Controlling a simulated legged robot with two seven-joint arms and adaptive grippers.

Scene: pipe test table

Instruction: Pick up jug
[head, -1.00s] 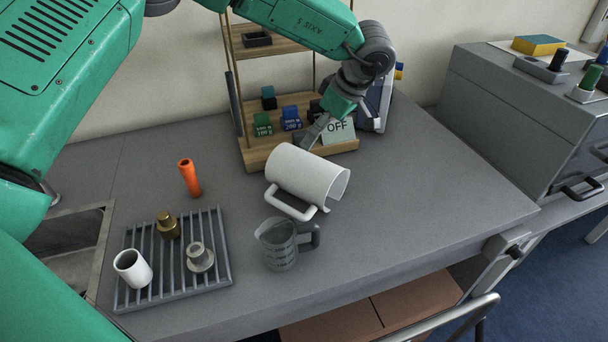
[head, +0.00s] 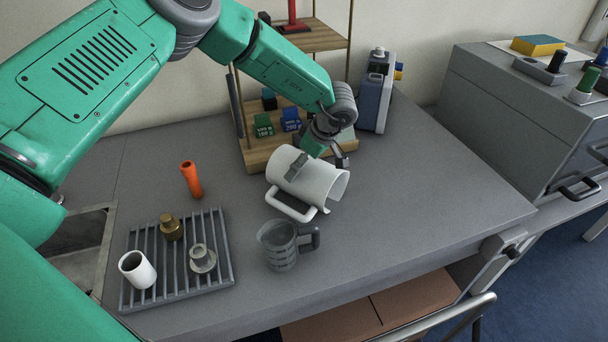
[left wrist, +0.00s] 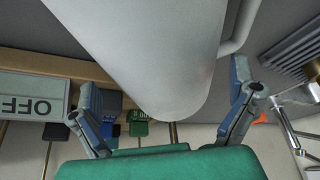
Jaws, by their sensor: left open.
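A large white jug (head: 325,187) lies on its side on the grey table, its open mouth to the right and its handle towards the front. My left gripper (head: 319,164) is open over the jug, with one finger in front of its body and the other behind it. In the left wrist view the jug (left wrist: 165,45) fills the space between the two spread fingers (left wrist: 168,100). I cannot tell whether the fingers touch it. A smaller see-through grey measuring jug (head: 279,246) stands upright in front of it. My right gripper is not in view.
A wooden shelf (head: 258,158) with small labelled blocks stands close behind the white jug, beside a blue-grey device (head: 374,98). A rack (head: 180,292) with a white cup and fittings and an orange tube (head: 191,179) are at left. The table's right side is clear.

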